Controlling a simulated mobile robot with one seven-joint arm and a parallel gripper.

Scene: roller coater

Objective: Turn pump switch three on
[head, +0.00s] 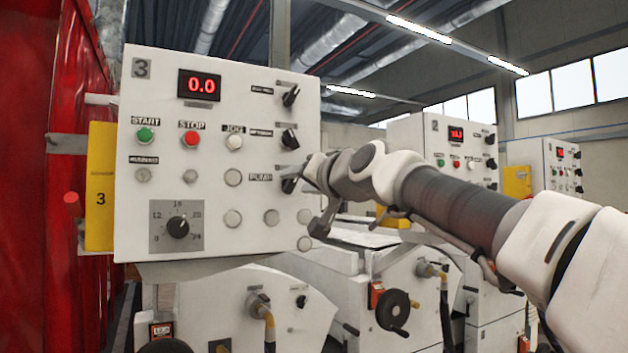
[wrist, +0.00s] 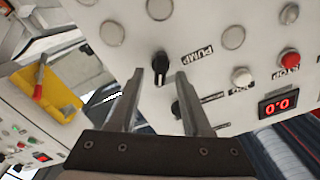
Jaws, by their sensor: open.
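The panel marked 3 (head: 215,225) is white and fills the left of the head view. Its pump switch (head: 288,186) is a black rotary knob right of the PUMP label, partly hidden by my gripper (head: 306,180). In the wrist view the panel is turned, and the pump switch (wrist: 160,63) shows beside the PUMP label (wrist: 197,57). It appears between the two fingertips of my gripper (wrist: 160,74). My gripper is open with nothing held. I cannot tell whether a finger touches the knob.
Two more black knobs, the upper (head: 290,96) and the middle one (head: 290,139), sit above the pump switch. Start (head: 145,135), stop (head: 191,140) and jog (head: 234,142) buttons lie left. A yellow box (head: 100,185) flanks the panel. Other panels (head: 424,135) stand behind.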

